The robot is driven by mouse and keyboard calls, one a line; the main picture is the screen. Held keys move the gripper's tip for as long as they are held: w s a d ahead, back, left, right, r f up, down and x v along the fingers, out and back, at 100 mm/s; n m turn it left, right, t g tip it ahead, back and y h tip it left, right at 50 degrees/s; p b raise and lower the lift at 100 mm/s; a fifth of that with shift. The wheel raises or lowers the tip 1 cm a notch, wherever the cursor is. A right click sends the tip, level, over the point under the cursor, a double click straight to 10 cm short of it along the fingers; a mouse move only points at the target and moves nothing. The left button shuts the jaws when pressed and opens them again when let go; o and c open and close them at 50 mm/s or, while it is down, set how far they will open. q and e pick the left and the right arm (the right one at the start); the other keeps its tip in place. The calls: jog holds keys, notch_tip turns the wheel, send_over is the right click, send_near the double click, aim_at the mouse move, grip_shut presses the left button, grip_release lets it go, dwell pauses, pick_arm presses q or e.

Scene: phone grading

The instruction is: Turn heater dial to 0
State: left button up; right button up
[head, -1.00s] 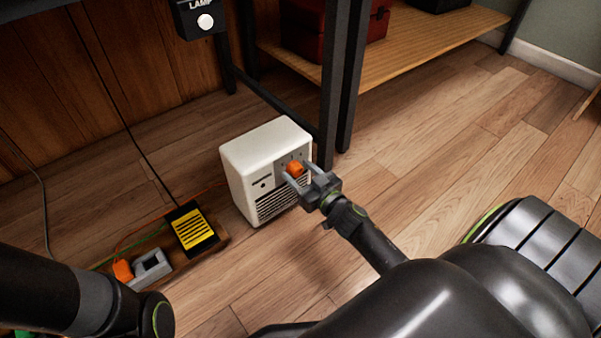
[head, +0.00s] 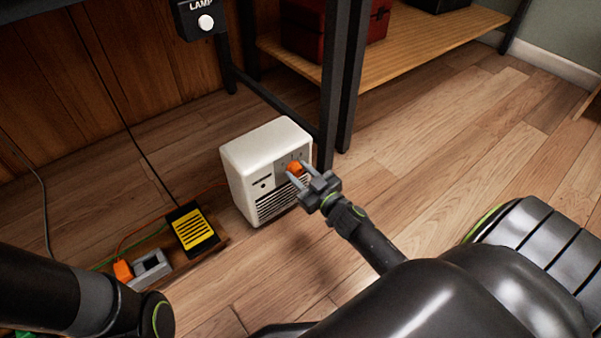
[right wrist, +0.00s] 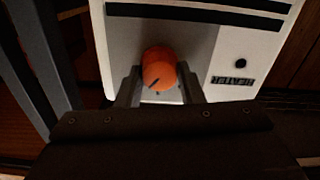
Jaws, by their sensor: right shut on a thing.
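The white heater (head: 262,160) stands on the wooden floor beside a black table leg. Its orange dial (head: 295,168) is on the upper part of the front face, above the dark grille. In the right wrist view the dial (right wrist: 158,70) has a dark pointer line, and the heater's label (right wrist: 232,81) appears upside down. My right gripper (head: 300,177) is at the dial, with one finger on each side; it also shows in the right wrist view (right wrist: 160,88). It is shut on the dial. The number at the pointer is too small to read. My left gripper is out of view; only its arm shows.
A yellow-and-black box (head: 193,231) and a grey socket (head: 150,268) with an orange plug (head: 123,271) sit on a wooden board left of the heater. A black lamp switch (head: 203,20) hangs above. The floor to the right is clear.

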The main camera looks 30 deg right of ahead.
jog(key=n, duration=0.4)
jog(key=shift+a+n, duration=0.1)
jog(key=shift+n, duration=0.2)
jog(key=n, duration=0.3)
jog(key=shift+n, duration=0.3)
jog(key=n, duration=0.4)
jog(key=shift+f+b, duration=0.15)
jog(key=shift+b, duration=0.25)
jog(key=shift+a+n, duration=0.1)
jog(key=shift+n, duration=1.9)
jog(key=o, duration=0.9)
jog(key=shift+o, duration=0.2)
jog(key=shift+s, duration=0.1)
